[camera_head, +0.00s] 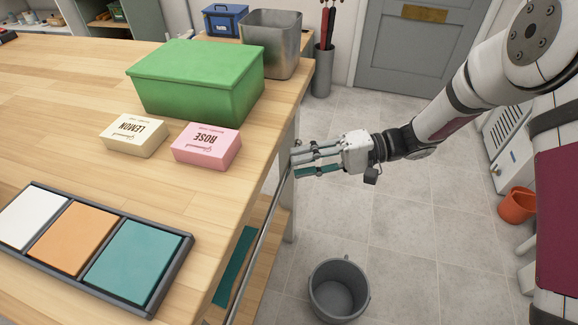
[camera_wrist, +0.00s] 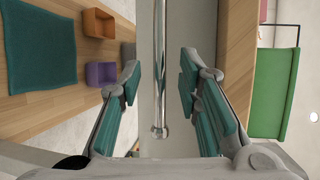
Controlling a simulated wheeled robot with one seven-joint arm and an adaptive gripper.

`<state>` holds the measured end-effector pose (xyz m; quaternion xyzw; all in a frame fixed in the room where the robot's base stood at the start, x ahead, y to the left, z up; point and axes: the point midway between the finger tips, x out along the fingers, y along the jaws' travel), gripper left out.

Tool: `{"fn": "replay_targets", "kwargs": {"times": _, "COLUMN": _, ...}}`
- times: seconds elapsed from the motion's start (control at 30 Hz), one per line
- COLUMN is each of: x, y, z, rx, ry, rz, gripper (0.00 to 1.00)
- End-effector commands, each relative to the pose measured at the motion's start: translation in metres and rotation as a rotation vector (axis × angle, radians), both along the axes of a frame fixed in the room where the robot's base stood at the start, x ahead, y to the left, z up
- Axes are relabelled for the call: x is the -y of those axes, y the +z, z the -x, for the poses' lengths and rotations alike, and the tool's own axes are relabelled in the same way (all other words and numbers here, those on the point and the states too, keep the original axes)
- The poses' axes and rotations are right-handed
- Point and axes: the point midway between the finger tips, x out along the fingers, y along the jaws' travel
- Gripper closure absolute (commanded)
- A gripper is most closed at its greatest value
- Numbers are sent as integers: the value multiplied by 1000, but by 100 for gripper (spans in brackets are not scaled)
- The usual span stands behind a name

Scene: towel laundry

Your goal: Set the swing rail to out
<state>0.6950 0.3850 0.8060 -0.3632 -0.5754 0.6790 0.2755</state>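The swing rail (camera_head: 262,245) is a thin metal bar running along the right side of the wooden table, a little below its top. In the wrist view the rail (camera_wrist: 160,65) runs down the middle of the picture and ends in a small round knob. My gripper (camera_head: 298,161) is at the table's right edge, near the rail's far end. In the wrist view my gripper (camera_wrist: 159,83) is open, with its fingers on either side of the rail. There is a gap between the rail and each finger.
On the table (camera_head: 70,105) stand a green box (camera_head: 195,85), LEMON (camera_head: 134,135) and ROSE (camera_head: 206,147) soap boxes, a metal bin (camera_head: 271,45) and a colour tray (camera_head: 170,285). A lower shelf holds a teal towel (camera_wrist: 38,50). A grey bucket (camera_head: 340,290) stands on the floor.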

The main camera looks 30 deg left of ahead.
Motion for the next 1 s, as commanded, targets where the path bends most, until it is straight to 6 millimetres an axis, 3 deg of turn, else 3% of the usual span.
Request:
{"fn": "replay_targets", "kwargs": {"times": 0.27, "x": -25, "y": -6, "z": 19, "rx": 1, "ry": 0, "rz": 1, "gripper": 68}}
{"fn": "replay_targets", "kwargs": {"times": 0.63, "x": -29, "y": -7, "z": 21, "rx": 1, "ry": -1, "rz": 2, "gripper": 68}}
{"fn": "replay_targets", "kwargs": {"times": 0.77, "x": -28, "y": -7, "z": 21, "rx": 1, "ry": -1, "rz": 2, "gripper": 98}}
{"fn": "replay_targets", "kwargs": {"times": 1.0, "x": -28, "y": -7, "z": 21, "rx": 2, "ry": -1, "rz": 1, "gripper": 100}}
